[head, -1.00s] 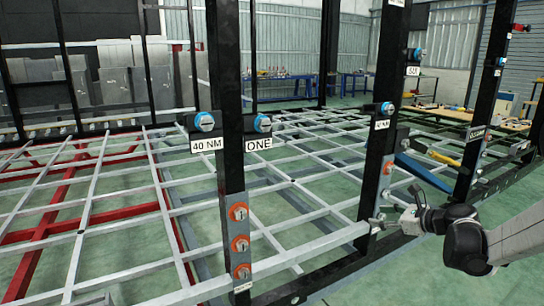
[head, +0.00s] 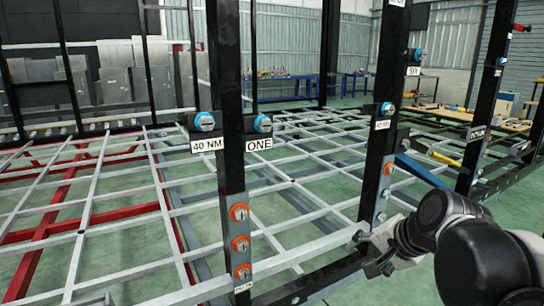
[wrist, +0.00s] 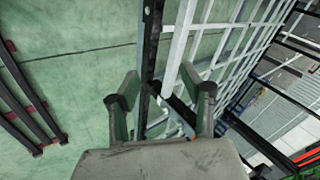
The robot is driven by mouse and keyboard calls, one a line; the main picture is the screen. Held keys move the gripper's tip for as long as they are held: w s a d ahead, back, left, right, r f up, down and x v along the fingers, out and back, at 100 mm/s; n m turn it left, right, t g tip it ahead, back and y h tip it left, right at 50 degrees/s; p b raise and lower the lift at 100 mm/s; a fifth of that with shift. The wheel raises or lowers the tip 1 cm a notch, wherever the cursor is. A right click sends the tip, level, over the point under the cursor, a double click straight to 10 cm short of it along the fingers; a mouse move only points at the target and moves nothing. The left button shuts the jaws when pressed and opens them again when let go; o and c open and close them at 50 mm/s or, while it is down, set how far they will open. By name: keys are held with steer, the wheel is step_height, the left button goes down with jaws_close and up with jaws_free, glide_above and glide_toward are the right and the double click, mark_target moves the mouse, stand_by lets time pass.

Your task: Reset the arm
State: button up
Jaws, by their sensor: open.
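My gripper (head: 364,254) is at the lower right of the head view, close to the foot of a black post (head: 379,140). In the wrist view my gripper (wrist: 160,98) shows its two fingers spread apart with nothing held between them. Beyond the fingers, a dark beam and pale bars of the chassis frame (wrist: 215,45) show. From these views I cannot tell whether a finger touches the post.
A nearer black post (head: 231,150) carries orange round fittings (head: 240,243), blue-faced fittings (head: 204,122) and labels reading "40 NM" and "ONE". White grid bars (head: 120,240) spread across the left, with red beams (head: 100,229) among them. Workbenches stand behind. Green floor shows between bars.

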steer(key=s+f+n+h, duration=0.3)
steer(key=s+n, duration=0.6)
steer(key=s, duration=0.4)
step_height(320, 180, up, 19)
steer(key=p, duration=1.8)
steer(key=shift+f, duration=0.15)
